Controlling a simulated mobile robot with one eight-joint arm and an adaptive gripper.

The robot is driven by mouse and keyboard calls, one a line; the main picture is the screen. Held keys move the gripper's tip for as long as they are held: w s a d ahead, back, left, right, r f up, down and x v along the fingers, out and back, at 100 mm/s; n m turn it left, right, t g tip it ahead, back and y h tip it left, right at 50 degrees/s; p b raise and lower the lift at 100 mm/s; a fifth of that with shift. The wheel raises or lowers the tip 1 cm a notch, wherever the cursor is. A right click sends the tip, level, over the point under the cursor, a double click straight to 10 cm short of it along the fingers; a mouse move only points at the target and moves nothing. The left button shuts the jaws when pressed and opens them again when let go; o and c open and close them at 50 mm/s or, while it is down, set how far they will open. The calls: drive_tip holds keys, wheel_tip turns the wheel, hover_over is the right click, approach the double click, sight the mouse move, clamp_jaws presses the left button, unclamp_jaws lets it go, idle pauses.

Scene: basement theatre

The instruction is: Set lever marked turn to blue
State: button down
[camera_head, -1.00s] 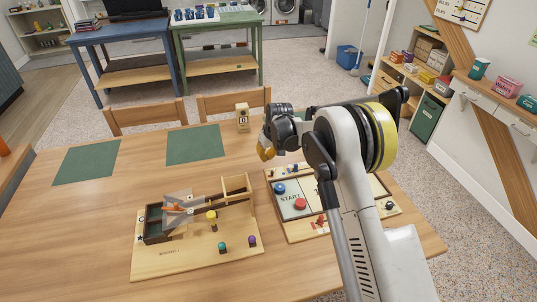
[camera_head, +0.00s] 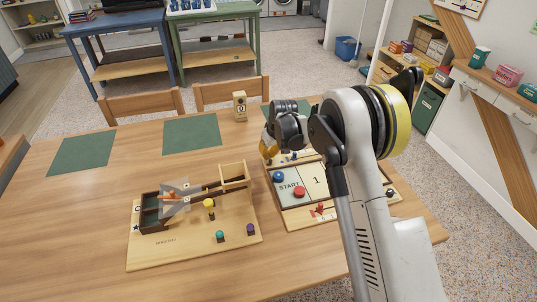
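A board game (camera_head: 289,219) lies on the wooden table at right, with a START square, a "1" square, a blue piece (camera_head: 278,177) and a red piece (camera_head: 299,192). A small red part (camera_head: 321,209) sits at its front edge, perhaps a lever. I cannot read the word "turn" anywhere. My gripper (camera_head: 268,146) is above the board's back left corner, apart from the small red part. My arm hides much of the board's middle. The gripper's fingers are small and partly hidden, so I cannot tell whether they are open or shut.
Green mats (camera_head: 192,135) and a small wooden box (camera_head: 240,105) lie farther back. The front left table is clear.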

drive_tip(key=shift+s+d+n+g+y, duration=0.1)
drive_tip(key=shift+n+g+y, duration=0.1)
drive_tip(key=shift+n, duration=0.5)
drive_tip(key=shift+s+d+n+g+y, duration=0.1)
drive_tip(key=shift+n+y, duration=0.1)
drive_tip(key=shift+n, duration=0.5)
drive_tip(key=n, duration=0.3)
drive_tip(key=shift+d+g+y+p, duration=0.25)
drive_tip(key=shift+g+y+p, duration=0.05)
drive_tip(key=shift+g, duration=0.1)
drive_tip(key=n, duration=0.2)
drive_tip(key=n+g, duration=0.1)
drive_tip(key=shift+s+d, duration=0.15)
drive_tip(key=shift+d, duration=0.25)
idle(1.2)
drive_tip(key=shift+w+a, duration=0.45)
drive_tip(key=shift+w, duration=0.2)
